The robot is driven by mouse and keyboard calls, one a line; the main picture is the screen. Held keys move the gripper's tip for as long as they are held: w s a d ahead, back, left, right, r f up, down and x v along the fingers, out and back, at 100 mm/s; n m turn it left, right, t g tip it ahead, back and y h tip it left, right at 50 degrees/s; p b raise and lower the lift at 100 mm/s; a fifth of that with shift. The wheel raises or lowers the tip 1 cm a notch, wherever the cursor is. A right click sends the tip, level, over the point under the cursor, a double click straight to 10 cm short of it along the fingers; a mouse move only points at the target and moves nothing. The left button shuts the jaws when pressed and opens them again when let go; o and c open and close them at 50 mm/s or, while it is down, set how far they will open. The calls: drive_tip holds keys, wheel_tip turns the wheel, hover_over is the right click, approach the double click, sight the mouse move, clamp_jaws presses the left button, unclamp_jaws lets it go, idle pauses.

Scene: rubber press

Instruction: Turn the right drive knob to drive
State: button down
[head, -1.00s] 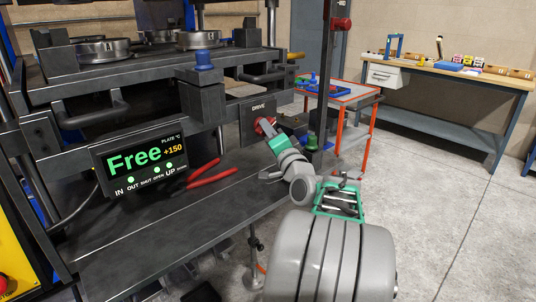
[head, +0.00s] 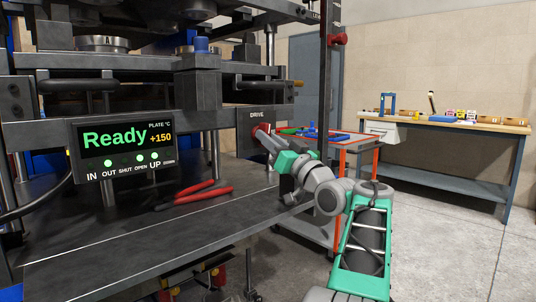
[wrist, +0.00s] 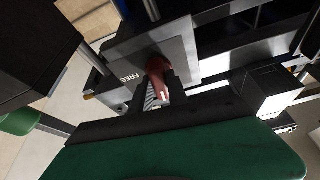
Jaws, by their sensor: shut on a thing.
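The red drive knob (head: 262,129) sits on a dark plate (head: 249,124) labelled DRIVE at the right end of the press front. My gripper (head: 266,137) reaches it from the lower right and is shut on the knob. In the wrist view the red knob (wrist: 157,72) stands out between my two dark fingers (wrist: 161,90), with a FREE label beside it. The fingers hide part of the knob. The press display (head: 124,138) reads "Ready" in green and +150, with several green lights below.
Red-handled pliers (head: 204,192) lie on the dark press table (head: 130,225) left of my arm. An orange-edged cart (head: 356,146) stands behind my arm. A dark upright post (head: 324,85) rises close by. A wooden workbench (head: 445,124) is at the back right, with open floor before it.

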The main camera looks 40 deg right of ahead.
drive_tip(key=shift+n+y+b, duration=0.55)
drive_tip(key=shift+n+y, duration=0.05)
drive_tip(key=shift+n, duration=0.6)
drive_tip(key=shift+r, duration=0.1)
drive_tip(key=c, duration=1.3)
unclamp_jaws()
drive_tip(key=v, duration=0.7)
drive_tip(key=shift+s+f+p, duration=0.25)
drive_tip(key=shift+s+p, duration=0.05)
